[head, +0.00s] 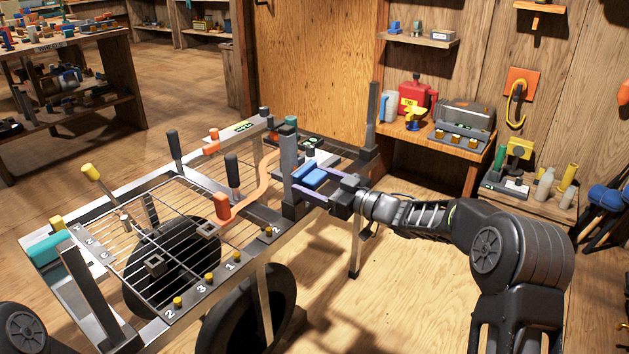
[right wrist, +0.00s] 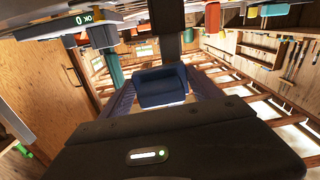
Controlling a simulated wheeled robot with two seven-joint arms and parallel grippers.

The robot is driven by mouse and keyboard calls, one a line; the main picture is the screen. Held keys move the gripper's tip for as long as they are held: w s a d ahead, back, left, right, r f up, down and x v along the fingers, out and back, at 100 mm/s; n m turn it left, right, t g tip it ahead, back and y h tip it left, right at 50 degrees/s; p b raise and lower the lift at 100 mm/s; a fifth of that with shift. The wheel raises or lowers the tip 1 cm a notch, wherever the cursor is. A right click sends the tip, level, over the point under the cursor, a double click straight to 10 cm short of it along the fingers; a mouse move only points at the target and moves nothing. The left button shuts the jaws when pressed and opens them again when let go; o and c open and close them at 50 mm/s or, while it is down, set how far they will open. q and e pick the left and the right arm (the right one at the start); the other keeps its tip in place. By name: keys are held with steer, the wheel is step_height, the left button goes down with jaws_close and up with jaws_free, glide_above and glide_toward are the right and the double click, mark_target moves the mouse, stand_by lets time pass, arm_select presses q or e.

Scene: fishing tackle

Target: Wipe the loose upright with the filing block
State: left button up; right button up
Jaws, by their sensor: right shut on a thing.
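My right gripper (head: 308,180) reaches in from the right and is shut on a blue block (head: 314,177), which looks like the filing block. In the right wrist view the blue block (right wrist: 162,86) sits between the purple fingers. A grey upright (head: 290,160) stands just beyond the fingertips on the cart's frame, and a dark post (right wrist: 165,16) shows past the block in the right wrist view. I cannot tell whether the block touches it. Other uprights stand at the far corner (head: 372,115) and near left (head: 88,275); which is loose is not clear. My left gripper is out of view.
The cart has a wire rack (head: 160,235) with numbered yellow knobs, black handles (head: 232,172) and an orange curved bar (head: 262,180). A wheel (head: 250,315) is below. A shelf with a red can (head: 417,95) and a grey toolbox (head: 466,117) stands behind my right arm.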

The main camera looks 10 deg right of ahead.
mark_target(298, 181)
steer(key=shift+a, duration=0.15)
steer(key=s+a, duration=0.2)
steer(key=a, duration=0.1)
steer(key=shift+s+r, duration=0.1)
steer(key=shift+s, duration=0.2)
steer(key=shift+d, duration=0.1)
steer(key=shift+w+r+p, duration=0.1)
steer(key=shift+r+p, duration=0.55)
steer(key=shift+r, duration=0.25)
steer(key=shift+f, duration=0.1)
